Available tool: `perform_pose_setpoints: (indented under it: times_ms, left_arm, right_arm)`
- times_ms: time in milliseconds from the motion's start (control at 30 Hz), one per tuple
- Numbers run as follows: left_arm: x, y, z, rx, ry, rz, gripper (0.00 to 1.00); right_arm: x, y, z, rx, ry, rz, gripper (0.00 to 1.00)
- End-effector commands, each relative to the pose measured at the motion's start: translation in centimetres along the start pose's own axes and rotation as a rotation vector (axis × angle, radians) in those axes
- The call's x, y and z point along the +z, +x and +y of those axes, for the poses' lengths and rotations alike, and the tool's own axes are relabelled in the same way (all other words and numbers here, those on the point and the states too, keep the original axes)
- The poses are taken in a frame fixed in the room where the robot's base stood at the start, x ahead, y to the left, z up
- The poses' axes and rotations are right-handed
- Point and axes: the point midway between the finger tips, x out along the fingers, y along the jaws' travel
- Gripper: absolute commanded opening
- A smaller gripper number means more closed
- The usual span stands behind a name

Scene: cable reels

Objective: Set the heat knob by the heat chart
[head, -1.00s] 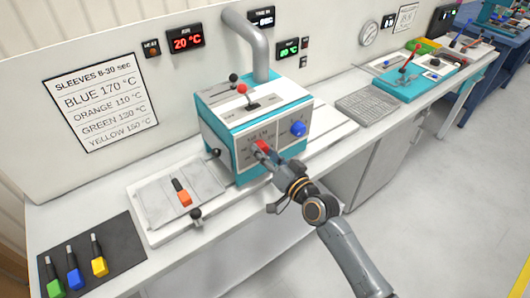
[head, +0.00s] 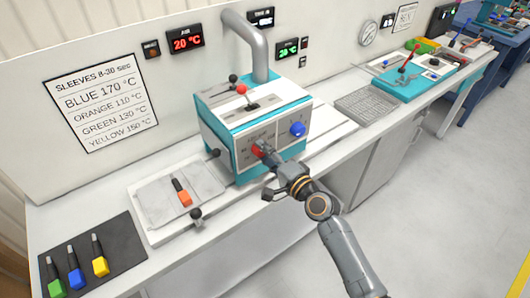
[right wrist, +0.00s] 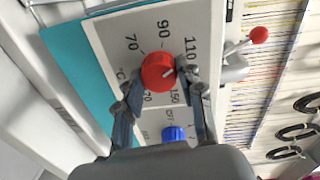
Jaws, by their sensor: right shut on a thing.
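The red heat knob (head: 257,150) is on the front of the white and teal heater box (head: 224,158). My right gripper (head: 261,149) is shut on this knob. The right wrist view shows its fingers on both sides of the red knob (right wrist: 157,72). The knob's white mark points right, between 110 and 150; a finger hides part of the dial there. The heat chart (head: 102,103) on the wall reads blue 170, orange 110, green 130, yellow 150 °C. An orange-handled piece (head: 184,197) lies on the tray left of the box. My left gripper is not in view.
A blue knob (head: 297,129) sits right of the red one. A red-tipped lever (head: 242,90) is on the box top. Green, blue and yellow pieces lie on a dark mat (head: 120,249). A red display (head: 184,39) shows 20 °C. Floor in front is clear.

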Motion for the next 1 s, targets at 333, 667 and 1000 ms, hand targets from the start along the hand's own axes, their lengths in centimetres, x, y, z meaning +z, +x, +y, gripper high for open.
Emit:
perform_pose_setpoints:
  times_ms: [333, 667, 1000]
  left_arm:
    - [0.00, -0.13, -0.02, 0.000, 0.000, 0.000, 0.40]
    - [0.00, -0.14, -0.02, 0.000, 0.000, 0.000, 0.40]
    - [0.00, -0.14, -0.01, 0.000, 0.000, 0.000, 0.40]
  right_arm:
    - [-0.08, 0.01, -0.04, -0.002, 0.117, -0.003, 0.06]
    - [-0.07, 0.01, -0.03, -0.002, 0.131, -0.004, 0.06]
    - [-0.06, 0.01, -0.01, -0.002, 0.129, -0.004, 0.61]
